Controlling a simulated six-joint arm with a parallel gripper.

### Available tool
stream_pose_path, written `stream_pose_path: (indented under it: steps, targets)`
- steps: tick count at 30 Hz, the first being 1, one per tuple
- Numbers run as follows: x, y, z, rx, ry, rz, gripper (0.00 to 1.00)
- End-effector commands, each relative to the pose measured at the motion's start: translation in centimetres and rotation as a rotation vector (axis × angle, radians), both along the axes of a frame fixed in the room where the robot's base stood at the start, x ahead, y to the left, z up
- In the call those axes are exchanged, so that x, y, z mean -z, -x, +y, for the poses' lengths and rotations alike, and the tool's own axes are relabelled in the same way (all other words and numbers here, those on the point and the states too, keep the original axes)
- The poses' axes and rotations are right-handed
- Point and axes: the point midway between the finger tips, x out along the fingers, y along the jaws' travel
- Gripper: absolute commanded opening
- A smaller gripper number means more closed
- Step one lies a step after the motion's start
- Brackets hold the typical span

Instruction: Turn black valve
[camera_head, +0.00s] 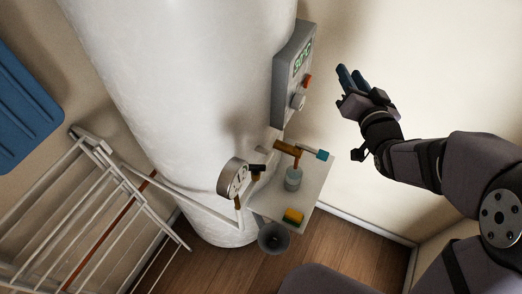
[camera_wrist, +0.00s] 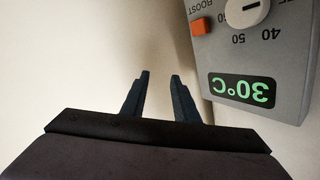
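The black valve (camera_head: 257,168) is a small black handle low on the front of the white tank, just right of the round gauge, in the head view. It is small there, so its exact angle is hard to tell. My gripper (camera_head: 347,76) is up and to the right of it, beside the grey control box and well apart from the valve. In the wrist view my gripper (camera_wrist: 160,76) has its two dark fingers apart with nothing between them. The valve does not show in the wrist view.
The grey control box (camera_wrist: 245,55) has a 30°C display, red button and dial. A brass valve with a teal handle (camera_head: 322,155) is right of the black one. A white shelf (camera_head: 312,190) holds a bottle (camera_head: 293,180) and sponge (camera_head: 293,216). A drying rack (camera_head: 90,215) stands left.

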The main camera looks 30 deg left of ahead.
Motion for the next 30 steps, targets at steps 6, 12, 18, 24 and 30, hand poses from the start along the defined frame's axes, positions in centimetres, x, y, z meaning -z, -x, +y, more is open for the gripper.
stream_pose_path:
  steps: [6,12,18,24,30]
  targets:
    - [3.2,-0.3,0.2,0.188,-0.106,0.437,0.27]
    - [6.1,3.5,1.5,0.368,-0.219,0.859,0.27]
    - [7.0,10.7,4.5,0.54,-0.299,1.287,0.27]
    - [5.4,18.4,7.5,0.676,-0.312,1.638,0.27]
    - [3.7,23.0,9.0,0.75,-0.289,1.826,0.27]
